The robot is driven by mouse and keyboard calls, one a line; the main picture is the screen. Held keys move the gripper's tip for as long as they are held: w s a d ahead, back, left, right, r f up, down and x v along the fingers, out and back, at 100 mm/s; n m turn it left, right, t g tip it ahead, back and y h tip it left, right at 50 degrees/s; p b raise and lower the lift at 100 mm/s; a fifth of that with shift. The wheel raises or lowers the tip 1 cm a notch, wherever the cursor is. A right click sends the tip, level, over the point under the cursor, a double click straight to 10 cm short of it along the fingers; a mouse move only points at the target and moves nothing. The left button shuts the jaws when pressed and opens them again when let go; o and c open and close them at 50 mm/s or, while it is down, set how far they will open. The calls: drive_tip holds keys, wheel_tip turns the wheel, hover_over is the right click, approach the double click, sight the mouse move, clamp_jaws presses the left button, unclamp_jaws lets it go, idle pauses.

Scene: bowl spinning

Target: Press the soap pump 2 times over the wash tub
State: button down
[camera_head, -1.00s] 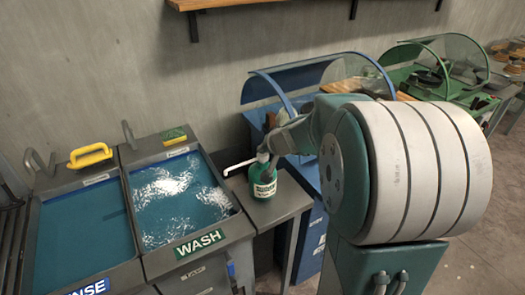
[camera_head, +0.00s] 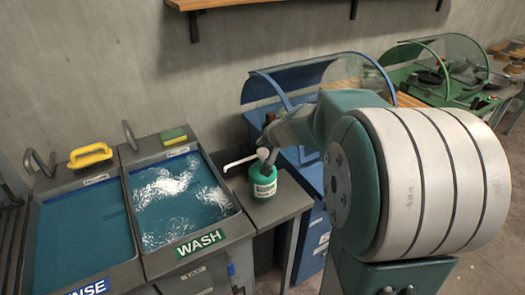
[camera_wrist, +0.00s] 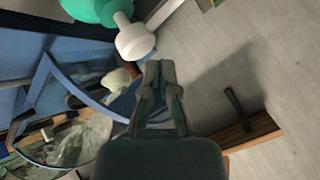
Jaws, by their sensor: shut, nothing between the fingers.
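The soap bottle (camera_head: 263,187) is green with a white pump head (camera_head: 262,153) and a long spout pointing left toward the wash tub (camera_head: 237,212). It stands upright on a grey side stand right of the tub. The tub holds blue water with white foam. My gripper (camera_head: 268,142) is by the pump head in the head view, its fingertips hard to make out. In the wrist view, my gripper (camera_wrist: 160,72) is shut and empty. The white pump head (camera_wrist: 135,40) lies just beyond its fingertips, with the green bottle (camera_wrist: 88,10) at the top edge; contact is unclear.
The rinse tub (camera_head: 85,235) is left of the wash tub. A yellow-handled tool (camera_head: 90,154) and a sponge (camera_head: 173,134) lie on the back rims. A blue station with a clear hood (camera_head: 300,82) stands behind my arm; a green one (camera_head: 440,65) is farther right.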

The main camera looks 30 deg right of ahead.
drive_tip(key=shift+r, duration=2.5)
drive_tip(key=shift+r, duration=0.1)
wheel_tip(320, 180, up, 4)
drive_tip(key=shift+f, duration=0.25)
drive_tip(key=shift+f, duration=0.1)
drive_tip(key=shift+f, duration=4.35)
drive_tip(key=shift+f, duration=0.1)
drive_tip(key=shift+f, duration=0.2)
